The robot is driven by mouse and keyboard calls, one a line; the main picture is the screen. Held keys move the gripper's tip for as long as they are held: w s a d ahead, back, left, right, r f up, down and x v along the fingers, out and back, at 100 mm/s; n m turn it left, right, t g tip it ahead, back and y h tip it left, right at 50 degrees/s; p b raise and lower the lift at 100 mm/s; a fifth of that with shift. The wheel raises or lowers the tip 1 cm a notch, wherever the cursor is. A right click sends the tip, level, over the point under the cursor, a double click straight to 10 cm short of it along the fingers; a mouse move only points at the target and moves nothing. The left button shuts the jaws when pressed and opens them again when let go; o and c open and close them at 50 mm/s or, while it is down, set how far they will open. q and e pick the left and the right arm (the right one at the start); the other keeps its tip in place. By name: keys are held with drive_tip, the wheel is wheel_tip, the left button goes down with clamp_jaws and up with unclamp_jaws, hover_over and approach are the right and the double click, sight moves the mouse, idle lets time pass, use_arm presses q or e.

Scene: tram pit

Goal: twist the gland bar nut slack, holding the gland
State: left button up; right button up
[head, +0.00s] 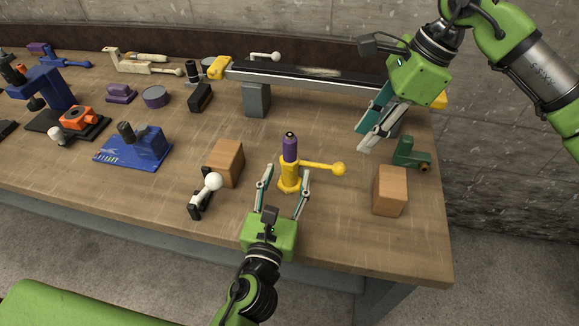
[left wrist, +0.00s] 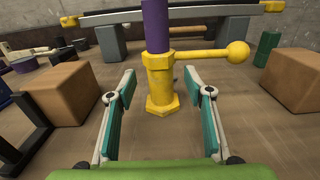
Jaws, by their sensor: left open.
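The gland (head: 290,149) is an upright purple cylinder with a dark top. Its yellow bar nut (head: 289,178) is around the lower part, with a bar to the right ending in a yellow ball (head: 338,169). In the left wrist view the nut (left wrist: 160,82) stands ahead, between the finger lines, below the purple gland (left wrist: 156,25). My left gripper (head: 285,178) is open, low over the table, one finger on each side of the nut; contact is not seen. My right gripper (head: 363,140) is up at the right, pointing down-left, apart from the gland; its opening is unclear.
Wooden blocks stand left (head: 226,162) and right (head: 389,190) of the gland. A white-balled lever (head: 206,193) is at the left front, a green fitting (head: 411,154) at the right. A long black-topped bar (head: 310,76) on grey supports lies behind.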

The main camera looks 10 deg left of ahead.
sight(288, 175)
use_arm(q)
drive_tip(key=shift+w, duration=1.75)
clamp_jaws()
drive_tip(key=shift+c, duration=1.8)
unclamp_jaws()
clamp_jaws()
